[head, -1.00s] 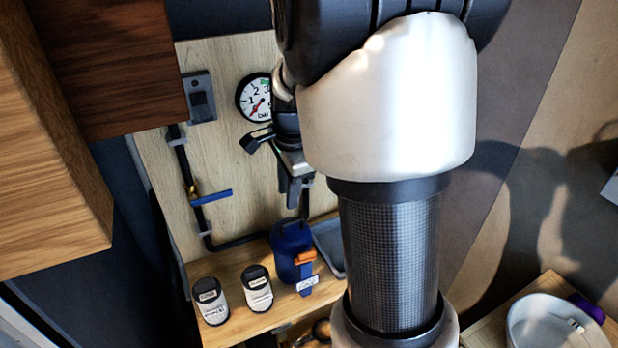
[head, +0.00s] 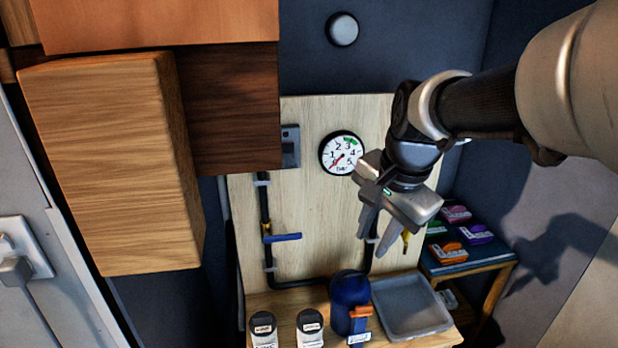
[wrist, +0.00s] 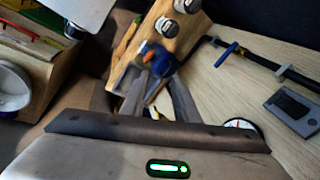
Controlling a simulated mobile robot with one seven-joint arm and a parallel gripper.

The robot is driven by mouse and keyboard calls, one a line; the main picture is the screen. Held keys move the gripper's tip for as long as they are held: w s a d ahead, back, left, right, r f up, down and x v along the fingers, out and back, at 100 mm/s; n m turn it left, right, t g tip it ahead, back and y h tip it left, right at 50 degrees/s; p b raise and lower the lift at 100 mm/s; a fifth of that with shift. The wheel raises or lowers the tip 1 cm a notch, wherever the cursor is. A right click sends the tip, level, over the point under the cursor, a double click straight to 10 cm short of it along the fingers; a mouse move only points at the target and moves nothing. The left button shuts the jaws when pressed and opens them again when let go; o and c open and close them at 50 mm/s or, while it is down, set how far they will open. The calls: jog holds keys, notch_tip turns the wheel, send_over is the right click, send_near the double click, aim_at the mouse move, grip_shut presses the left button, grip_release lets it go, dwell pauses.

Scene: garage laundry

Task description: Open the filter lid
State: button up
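The filter is a dark blue canister (head: 349,289) with a rounded top. It stands upright on the wooden shelf below the gauge, with an orange latch (head: 361,311) and a blue strip on its front. Its lid appears closed. My gripper (head: 376,234) is in front of the backboard, above the canister and slightly to its right, empty and apart from it. In the wrist view the two fingers (wrist: 160,84) are spread. The blue canister (wrist: 160,62) shows beyond their tips, partly covered by them.
A grey tray (head: 411,306) lies right of the canister. Two black-capped jars (head: 310,327) stand left of it. A gauge (head: 341,153) and black pipe with a blue-handled valve (head: 282,238) are on the backboard. A wooden cabinet (head: 110,165) juts out at left.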

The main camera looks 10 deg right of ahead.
jog(key=shift+s+a+r+n, duration=0.1)
jog(key=shift+s+r+n, duration=0.15)
jog(key=shift+s, duration=0.25)
jog(key=shift+s+a+r+n, duration=0.1)
jog(key=shift+s+n, duration=0.25)
jog(key=shift+s, duration=0.1)
